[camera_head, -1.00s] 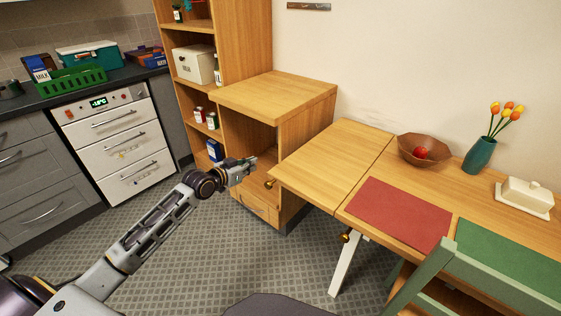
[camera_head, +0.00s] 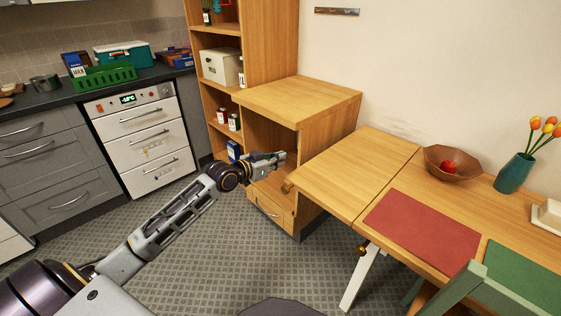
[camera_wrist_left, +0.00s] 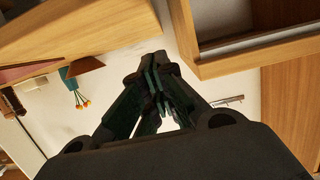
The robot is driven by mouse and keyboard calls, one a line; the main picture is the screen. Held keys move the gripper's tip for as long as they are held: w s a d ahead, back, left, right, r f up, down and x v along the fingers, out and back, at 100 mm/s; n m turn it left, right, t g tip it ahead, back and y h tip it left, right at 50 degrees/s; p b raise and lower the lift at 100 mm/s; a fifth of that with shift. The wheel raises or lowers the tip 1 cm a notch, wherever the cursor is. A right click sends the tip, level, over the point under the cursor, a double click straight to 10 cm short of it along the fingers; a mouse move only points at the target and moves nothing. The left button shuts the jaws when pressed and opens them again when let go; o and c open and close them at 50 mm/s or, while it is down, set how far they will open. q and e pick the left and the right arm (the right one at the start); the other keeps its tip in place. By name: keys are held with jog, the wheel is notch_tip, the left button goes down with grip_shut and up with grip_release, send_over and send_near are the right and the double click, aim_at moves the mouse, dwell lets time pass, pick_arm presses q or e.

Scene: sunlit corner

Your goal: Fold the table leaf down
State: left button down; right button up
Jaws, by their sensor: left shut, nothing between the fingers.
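The table leaf (camera_head: 350,165) is a light wood panel at the left end of the table (camera_head: 458,189). It stands level with the tabletop, with a seam between them. A small brass knob (camera_head: 287,187) shows at the leaf's left edge, and another brass knob (camera_head: 362,249) shows below the front edge near a white leg. My left gripper (camera_head: 281,157) is shut and empty, left of the leaf and in front of the wooden cabinet. In the left wrist view its fingers (camera_wrist_left: 155,65) are together, with a wooden panel edge at upper left. My right gripper is not in view.
The wooden cabinet (camera_head: 300,98) stands close behind and left of the leaf, with a narrow gap between. A red mat (camera_head: 420,230), a brown bowl (camera_head: 452,164) and a teal vase (camera_head: 514,173) are on the table. A green chair (camera_head: 490,291) stands in front.

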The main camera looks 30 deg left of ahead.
aim_at(295, 170)
pick_arm(q)
jog(key=shift+b+x, duration=0.5)
jog(key=shift+x, duration=2.1)
jog(key=shift+b+x, duration=0.3)
jog(key=shift+x, duration=1.2)
jog(key=shift+w+d+f, duration=0.15)
jog(key=shift+w+d, duration=0.05)
jog(key=shift+w, duration=0.3)
jog(key=shift+f+b, duration=0.5)
jog(key=shift+f, duration=1.5)
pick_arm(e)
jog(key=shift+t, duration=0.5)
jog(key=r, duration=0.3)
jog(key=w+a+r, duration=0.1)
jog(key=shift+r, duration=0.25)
pick_arm(q)
jog(key=shift+b, duration=0.3)
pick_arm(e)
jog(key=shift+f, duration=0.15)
